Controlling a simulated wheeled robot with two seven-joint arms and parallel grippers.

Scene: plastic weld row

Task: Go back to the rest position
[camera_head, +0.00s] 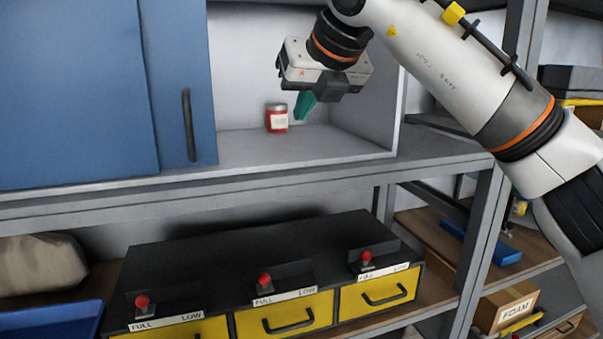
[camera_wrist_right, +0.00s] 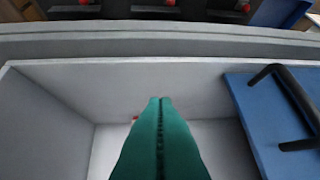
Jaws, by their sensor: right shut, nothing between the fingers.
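My right gripper (camera_head: 305,104) has teal fingers and hangs from the white right arm in front of the open part of the cabinet. The fingers are shut together with nothing between them. In the right wrist view the shut fingers (camera_wrist_right: 161,110) fill the middle and point into the open compartment. My left gripper is not in view.
A red jar (camera_head: 277,118) with a pale label stands on the cabinet floor, left of the fingers. A blue door (camera_head: 180,80) covers the left side. Below the shelf is a black unit with yellow drawers (camera_head: 298,315) and red-knobbed levers. A FOAM box (camera_head: 505,306) sits lower right.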

